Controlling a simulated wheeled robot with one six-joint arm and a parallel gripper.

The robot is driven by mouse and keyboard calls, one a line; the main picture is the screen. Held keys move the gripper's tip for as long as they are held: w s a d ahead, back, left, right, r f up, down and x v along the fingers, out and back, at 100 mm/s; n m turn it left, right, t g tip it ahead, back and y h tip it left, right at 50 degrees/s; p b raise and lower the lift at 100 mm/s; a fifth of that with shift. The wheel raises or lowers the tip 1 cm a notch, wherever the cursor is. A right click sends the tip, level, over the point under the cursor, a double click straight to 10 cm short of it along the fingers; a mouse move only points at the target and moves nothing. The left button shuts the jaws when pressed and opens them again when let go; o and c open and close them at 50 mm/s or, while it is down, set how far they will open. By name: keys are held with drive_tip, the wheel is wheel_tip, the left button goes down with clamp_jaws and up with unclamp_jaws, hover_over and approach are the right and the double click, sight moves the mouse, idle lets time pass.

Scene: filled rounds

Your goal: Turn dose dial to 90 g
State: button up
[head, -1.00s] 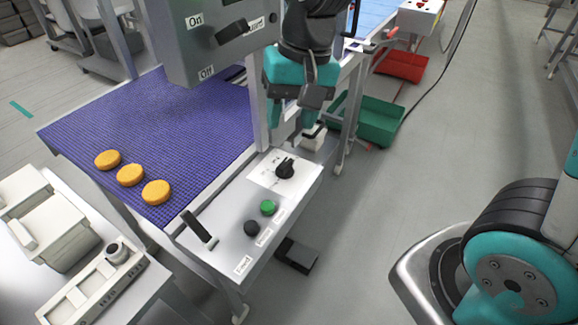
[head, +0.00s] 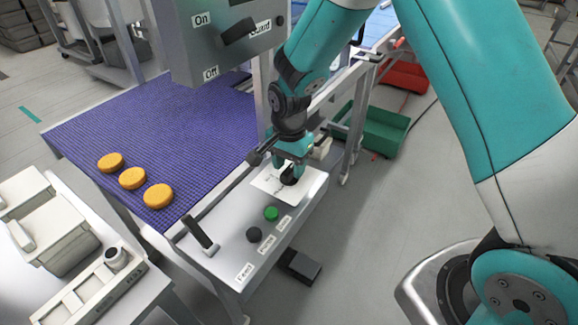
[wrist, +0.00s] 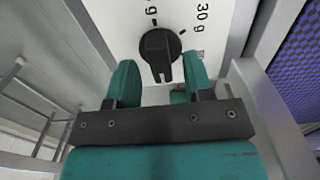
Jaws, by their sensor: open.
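The dose dial is a black knob (wrist: 158,52) on a white scale plate (wrist: 205,15) in the wrist view; its pointer end faces down in that picture. A "30 g" mark shows at upper right and a partly cut-off "g" mark at upper left; other marks are hidden or out of view. In the head view the dial (head: 289,177) is partly covered by my gripper (head: 290,167). My gripper (wrist: 160,85) is open, with its two teal fingers on either side of the dial's lower end. I cannot tell whether they touch it.
The control panel (head: 226,233) also carries a green button (head: 271,213), a black button (head: 254,234) and a lever (head: 199,233). A grey switch box (head: 190,45) hangs close to my arm. Yellow rounds (head: 132,178) lie on the blue belt (head: 165,125).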

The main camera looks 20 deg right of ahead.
drive_tip(key=shift+f, duration=0.8)
clamp_jaws()
drive_tip(key=shift+n, duration=0.4)
drive_tip(key=n, duration=1)
drive_tip(key=shift+n, duration=0.4)
